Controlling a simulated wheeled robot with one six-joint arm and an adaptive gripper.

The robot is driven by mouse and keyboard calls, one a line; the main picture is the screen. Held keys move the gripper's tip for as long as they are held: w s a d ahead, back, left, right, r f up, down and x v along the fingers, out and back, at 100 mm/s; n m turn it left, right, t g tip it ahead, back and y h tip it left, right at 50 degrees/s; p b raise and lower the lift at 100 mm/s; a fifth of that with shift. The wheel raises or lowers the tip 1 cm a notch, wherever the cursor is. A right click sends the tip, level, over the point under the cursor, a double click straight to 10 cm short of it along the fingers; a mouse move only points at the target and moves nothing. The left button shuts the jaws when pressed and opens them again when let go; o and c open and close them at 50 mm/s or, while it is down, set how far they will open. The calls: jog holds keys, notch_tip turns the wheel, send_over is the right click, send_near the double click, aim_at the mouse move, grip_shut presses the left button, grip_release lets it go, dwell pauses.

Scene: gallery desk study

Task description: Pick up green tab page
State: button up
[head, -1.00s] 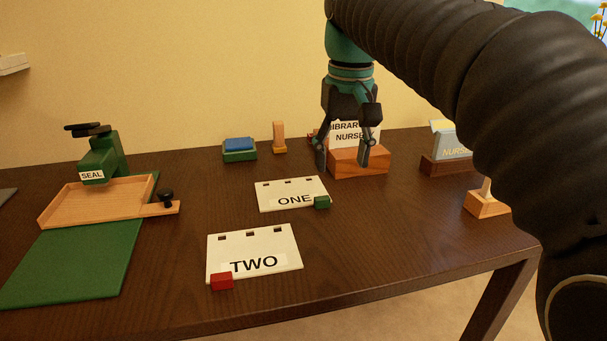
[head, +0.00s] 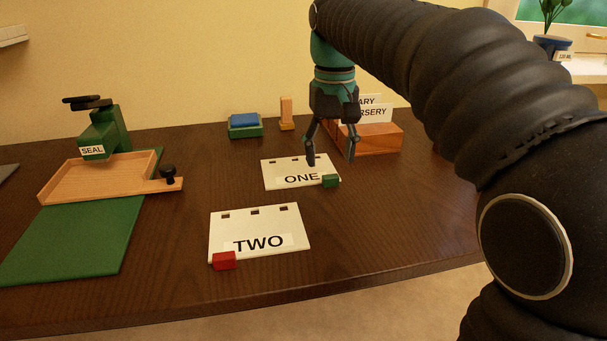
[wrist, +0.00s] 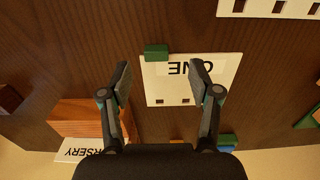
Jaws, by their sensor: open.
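The green tab page is a white card marked "ONE" (head: 285,174) with a green tab (head: 331,181) at its front right corner. It lies flat on the dark desk. In the wrist view the card (wrist: 180,92) shows upside down with its green tab (wrist: 156,52) at the upper left. My gripper (head: 332,162) is open and empty, pointing down, and appears above the right part of the card. In the wrist view my gripper (wrist: 160,80) has its fingers apart, with the card between and beyond them. I cannot tell the exact height of the gap.
A card marked "TWO" (head: 260,226) with a red tab (head: 224,260) lies in front. A wooden block with a sign (head: 380,138) stands behind my gripper. A green seal press (head: 106,140), wooden tray (head: 70,190) and green mat (head: 80,240) are left. A blue-topped pad (head: 245,124) is behind.

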aim_at(331, 177)
jog(key=shift+w+d+f+b, duration=0.1)
jog(key=shift+f+b, duration=0.1)
jog(key=shift+f, duration=1.1)
jog(key=shift+w+d+f+b, duration=0.1)
jog(key=shift+f+b, duration=0.05)
jog(key=shift+f, duration=1.15)
jog(key=c, duration=1.1)
